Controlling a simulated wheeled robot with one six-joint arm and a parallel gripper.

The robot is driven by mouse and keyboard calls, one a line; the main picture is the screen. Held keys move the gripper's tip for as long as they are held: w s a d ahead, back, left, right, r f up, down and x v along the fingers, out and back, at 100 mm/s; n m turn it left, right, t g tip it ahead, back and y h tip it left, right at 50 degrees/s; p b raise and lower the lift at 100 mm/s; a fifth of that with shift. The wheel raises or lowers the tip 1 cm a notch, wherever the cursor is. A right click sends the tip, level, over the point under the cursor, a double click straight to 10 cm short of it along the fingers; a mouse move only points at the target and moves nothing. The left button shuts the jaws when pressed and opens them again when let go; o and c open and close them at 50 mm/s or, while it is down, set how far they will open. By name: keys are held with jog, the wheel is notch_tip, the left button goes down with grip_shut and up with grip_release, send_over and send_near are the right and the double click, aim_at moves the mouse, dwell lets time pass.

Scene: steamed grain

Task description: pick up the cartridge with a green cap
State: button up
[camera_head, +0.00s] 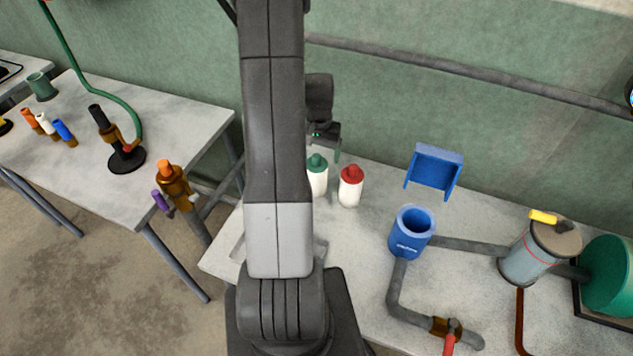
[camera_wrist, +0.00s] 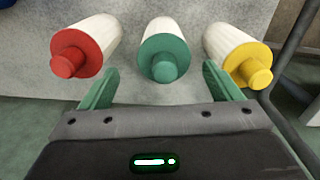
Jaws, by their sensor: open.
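The cartridge with a green cap (camera_head: 317,176) is a white bottle standing on the table, partly hidden by my arm in the head view. In the wrist view, the green-capped cartridge (camera_wrist: 164,55) is in the middle, just beyond the fingertips and between their lines. My gripper (camera_wrist: 155,80) is open and empty, with a green finger on each side.
A red-capped cartridge (camera_wrist: 85,47) stands left and a yellow-capped one (camera_wrist: 238,52) right, both close to the finger lines. In the head view, a blue holder (camera_head: 412,232), a blue bracket (camera_head: 434,172), pipes (camera_head: 465,246) and a grey cylinder (camera_head: 535,255) occupy the table's right side.

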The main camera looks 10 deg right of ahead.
aim_at(317, 165)
jog(key=f+b, duration=0.1)
jog(key=f, duration=0.2)
jog(key=f+b, duration=0.1)
jog(key=f, duration=0.1)
jog(key=shift+a+f+b, duration=0.25)
jog(key=shift+f+b, duration=0.05)
jog(key=shift+r, duration=0.1)
jog(key=c, duration=1.5)
